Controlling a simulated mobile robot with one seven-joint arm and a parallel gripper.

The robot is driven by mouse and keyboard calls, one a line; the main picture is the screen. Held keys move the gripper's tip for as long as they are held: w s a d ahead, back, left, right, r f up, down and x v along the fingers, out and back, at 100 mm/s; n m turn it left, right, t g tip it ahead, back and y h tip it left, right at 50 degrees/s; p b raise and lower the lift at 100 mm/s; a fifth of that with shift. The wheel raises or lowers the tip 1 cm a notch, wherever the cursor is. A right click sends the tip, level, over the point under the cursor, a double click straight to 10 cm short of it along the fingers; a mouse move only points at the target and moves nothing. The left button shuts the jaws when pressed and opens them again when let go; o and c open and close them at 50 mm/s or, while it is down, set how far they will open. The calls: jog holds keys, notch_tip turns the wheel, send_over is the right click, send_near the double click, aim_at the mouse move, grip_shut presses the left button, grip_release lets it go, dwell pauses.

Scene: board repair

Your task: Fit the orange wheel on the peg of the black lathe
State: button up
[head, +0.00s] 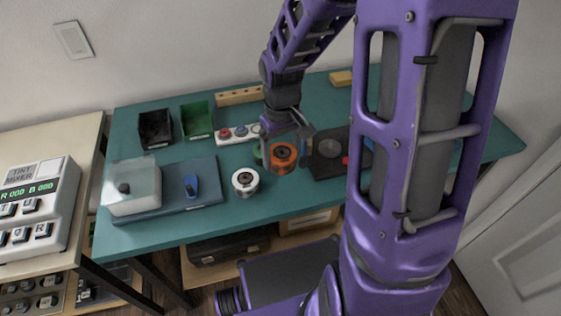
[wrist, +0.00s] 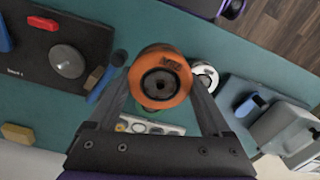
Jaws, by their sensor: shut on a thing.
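My gripper (head: 287,146) is shut on the orange wheel (head: 282,156), which has a dark hub with a hole. In the wrist view the wheel (wrist: 160,78) sits between the two fingers, its round face towards the camera. It looks much larger there than the white wheel, so it seems held above the table. The black lathe (head: 323,169) is a flat black base just right of the wheel in the head view. It carries a grey round part (head: 330,148) and a red knob (head: 345,160). I cannot make out its peg clearly.
A white wheel (head: 245,182) and a partly hidden green wheel (head: 258,153) are near my gripper. A blue machine (head: 205,168) with a clear cover (head: 134,187) stands left. Black (head: 155,128) and green (head: 196,119) bins and a button strip (head: 222,135) are behind.

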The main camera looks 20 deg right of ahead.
jog(key=w+d+p, duration=0.1)
jog(key=d, duration=0.1)
jog(key=w+d+r+p, duration=0.1)
jog(key=w+d, duration=0.1)
jog(key=w+d+r+p, duration=0.1)
jog(key=d, duration=0.2)
jog(key=shift+w+d+r+p, duration=0.1)
jog(key=shift+w+r+p, duration=0.05)
jog(key=shift+w+p, duration=0.15)
jog(key=w+d+p, duration=0.1)
jog(key=d, duration=0.2)
jog(key=d+p, duration=0.1)
jog(key=d, duration=0.2)
jog(key=w+d, duration=0.1)
jog(key=d, duration=0.2)
jog(key=shift+w+d+p, duration=0.15)
jog(key=shift+w+p, duration=0.15)
jog(key=shift+p, duration=0.1)
jog(key=shift+f+b, duration=1.5)
jog(key=shift+f, duration=0.8)
jog(key=shift+f+b, duration=1.3)
jog(key=shift+f, duration=0.7)
jog(key=o, duration=1.3)
jog(key=shift+r, duration=0.15)
jog(key=shift+r+p, duration=2.45)
jog(key=shift+r, duration=0.95)
